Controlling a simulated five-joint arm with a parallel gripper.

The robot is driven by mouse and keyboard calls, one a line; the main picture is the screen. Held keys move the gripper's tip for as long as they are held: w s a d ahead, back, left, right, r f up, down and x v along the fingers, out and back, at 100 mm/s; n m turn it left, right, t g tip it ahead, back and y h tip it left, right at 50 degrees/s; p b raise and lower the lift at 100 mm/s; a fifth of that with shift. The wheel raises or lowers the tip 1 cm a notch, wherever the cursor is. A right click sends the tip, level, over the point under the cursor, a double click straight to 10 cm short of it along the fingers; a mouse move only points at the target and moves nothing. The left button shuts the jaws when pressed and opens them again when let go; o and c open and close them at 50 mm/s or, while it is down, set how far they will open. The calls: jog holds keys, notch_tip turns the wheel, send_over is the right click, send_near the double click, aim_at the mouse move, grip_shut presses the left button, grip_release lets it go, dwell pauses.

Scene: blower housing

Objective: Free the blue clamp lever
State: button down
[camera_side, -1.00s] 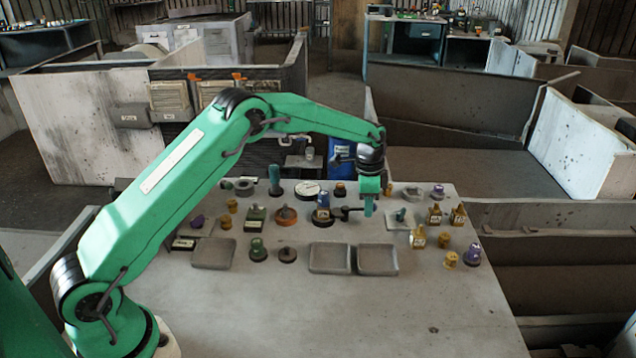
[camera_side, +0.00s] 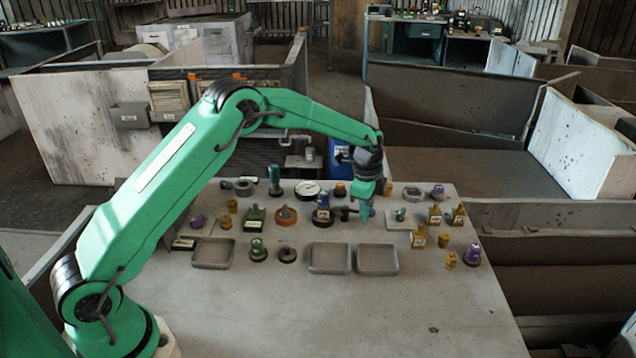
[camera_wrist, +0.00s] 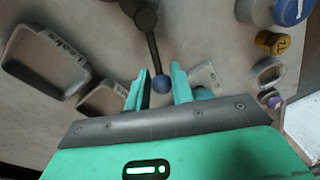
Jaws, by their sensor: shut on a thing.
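The clamp lever is a dark bar (camera_wrist: 153,50) with a round blue knob (camera_wrist: 162,85) at its end. In the wrist view the bar runs down from a dark round pivot (camera_wrist: 146,19) to the knob. The knob sits between the two green fingers of my gripper (camera_wrist: 160,84), which are shut on it. In the side view my gripper (camera_side: 364,218) points down at the table, just right of the lever's dark pivot (camera_side: 345,213). The knob is hidden there by the fingers.
Two grey trays (camera_side: 330,270) (camera_side: 377,271) lie in front of my gripper. A blue-topped part (camera_side: 322,199) stands left of the lever. A pale plate (camera_side: 399,226) and several yellow parts (camera_side: 418,237) lie right. The table front (camera_side: 300,310) is clear.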

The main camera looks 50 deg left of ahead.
jog(key=s+m, duration=0.1)
jog(key=m, duration=0.1)
jog(key=s+m, duration=0.1)
jog(key=shift+d+m, duration=0.2)
jog(key=shift+m, duration=0.2)
jog(key=s+m, duration=0.1)
jog(key=m, duration=0.1)
jog(key=shift+s+a+m, duration=0.1)
jog(key=shift+s+m, duration=0.1)
jog(key=shift+m, duration=0.1)
jog(key=m, duration=0.1)
jog(key=s+m, duration=0.1)
jog(key=m, duration=0.1)
jog(key=shift+s+a, duration=0.3)
jog(key=shift+a, duration=0.1)
jog(key=shift+s+a+m, duration=0.2)
jog(key=shift+s+m, duration=0.05)
jog(key=shift+m, duration=0.45)
jog(key=shift+s+a+m, duration=0.2)
jog(key=shift+s+m, duration=0.05)
jog(key=shift+m, duration=0.45)
jog(key=c, duration=1.3)
grip_release()
jog(key=shift+o, duration=0.2)
